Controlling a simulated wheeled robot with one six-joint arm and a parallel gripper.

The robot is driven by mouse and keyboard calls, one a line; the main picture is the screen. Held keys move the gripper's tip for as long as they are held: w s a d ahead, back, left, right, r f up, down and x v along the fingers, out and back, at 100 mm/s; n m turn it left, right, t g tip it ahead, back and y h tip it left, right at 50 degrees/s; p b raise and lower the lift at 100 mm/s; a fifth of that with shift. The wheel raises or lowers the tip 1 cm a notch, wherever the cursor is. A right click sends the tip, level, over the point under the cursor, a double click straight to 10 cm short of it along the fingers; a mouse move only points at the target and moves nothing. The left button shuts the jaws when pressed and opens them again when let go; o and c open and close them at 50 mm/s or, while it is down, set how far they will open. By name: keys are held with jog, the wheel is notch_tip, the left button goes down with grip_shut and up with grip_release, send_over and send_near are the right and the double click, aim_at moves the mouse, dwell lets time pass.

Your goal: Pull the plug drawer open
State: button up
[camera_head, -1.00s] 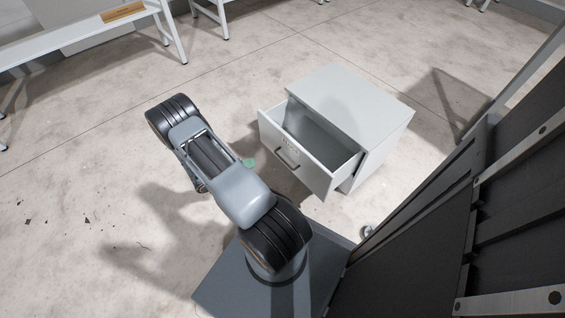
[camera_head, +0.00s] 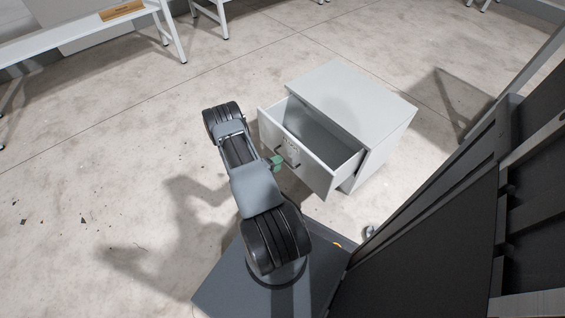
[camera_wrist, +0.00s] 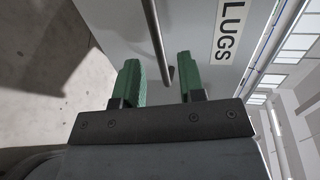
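The plug drawer (camera_head: 318,177) stands pulled out of the light grey cabinet (camera_head: 362,95), its empty-looking inside showing from above. Its front also shows in the wrist view (camera_wrist: 195,25), with a label partly cut off, reading "LUGS". A dark bar handle (camera_head: 297,165) is on the drawer front; the wrist view shows it too (camera_wrist: 157,35). My gripper (camera_head: 277,162) is at the drawer front by the handle. In the wrist view, its green fingers (camera_wrist: 158,80) are apart, with the handle's end between them and a gap to the left finger. Contact with the right finger is unclear.
A tall dark panel structure (camera_head: 430,220) stands close at the right. White benches (camera_head: 90,25) stand at the back left.

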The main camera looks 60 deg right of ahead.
jog(key=shift+b+x, duration=0.35)
jog(key=shift+x, duration=1.35)
grip_shut()
